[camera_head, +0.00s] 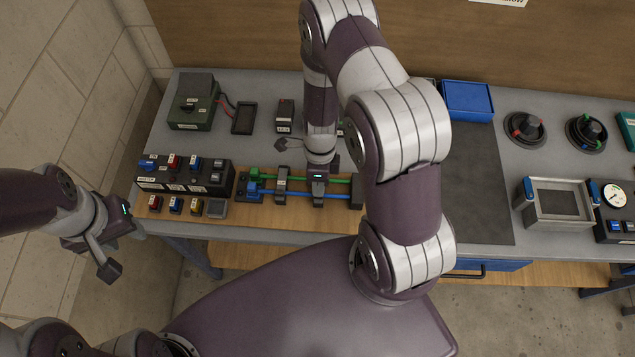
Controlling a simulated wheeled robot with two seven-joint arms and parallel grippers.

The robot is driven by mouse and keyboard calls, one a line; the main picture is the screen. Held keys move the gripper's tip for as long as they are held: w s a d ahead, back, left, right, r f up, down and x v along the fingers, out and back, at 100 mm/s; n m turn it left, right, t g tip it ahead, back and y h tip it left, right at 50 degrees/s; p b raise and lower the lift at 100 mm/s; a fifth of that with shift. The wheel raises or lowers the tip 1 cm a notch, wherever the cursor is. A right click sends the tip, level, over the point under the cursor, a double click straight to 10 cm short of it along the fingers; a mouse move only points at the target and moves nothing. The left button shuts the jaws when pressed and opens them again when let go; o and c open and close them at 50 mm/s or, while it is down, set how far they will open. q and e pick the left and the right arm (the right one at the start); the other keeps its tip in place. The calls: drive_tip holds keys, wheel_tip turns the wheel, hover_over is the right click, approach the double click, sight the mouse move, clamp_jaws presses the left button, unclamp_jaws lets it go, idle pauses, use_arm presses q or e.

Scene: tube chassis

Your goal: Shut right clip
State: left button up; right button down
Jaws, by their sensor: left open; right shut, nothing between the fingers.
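The tube chassis lies on the wooden board, with a green tube (300,178) and a blue tube (297,192) running across it between dark end blocks. A dark left clip (281,183) straddles the tubes. The right clip (318,194) is under my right gripper (320,176), which comes down from above, shut and empty. The gripper partly hides that clip, so I cannot tell whether it is open or closed, or whether they touch. My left gripper (128,224) is open and empty, away from the chassis at the left, off the table's front edge.
A dark switch panel (187,178) with coloured switches stands left of the chassis. A green box (196,110) and dark meter (244,118) sit behind. A blue tray (467,102) is at the back. My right arm hides the area right of the chassis.

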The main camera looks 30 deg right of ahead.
drive_tip(key=p+v, duration=0.2)
drive_tip(key=v, duration=0.1)
drive_tip(key=shift+s+a+r, duration=0.15)
drive_tip(key=shift+s+r, duration=0.1)
drive_tip(key=shift+s, duration=0.05)
use_arm(q)
drive_tip(key=shift+w+a+r+b, duration=0.3)
drive_tip(key=shift+w+r+b, duration=0.15)
drive_tip(key=shift+b, duration=0.7)
use_arm(e)
drive_tip(key=s+a+v, duration=0.1)
drive_tip(key=s+v, duration=0.1)
drive_tip(key=v, duration=0.7)
drive_tip(key=shift+w+a+r, duration=0.2)
drive_tip(key=shift+r, duration=0.2)
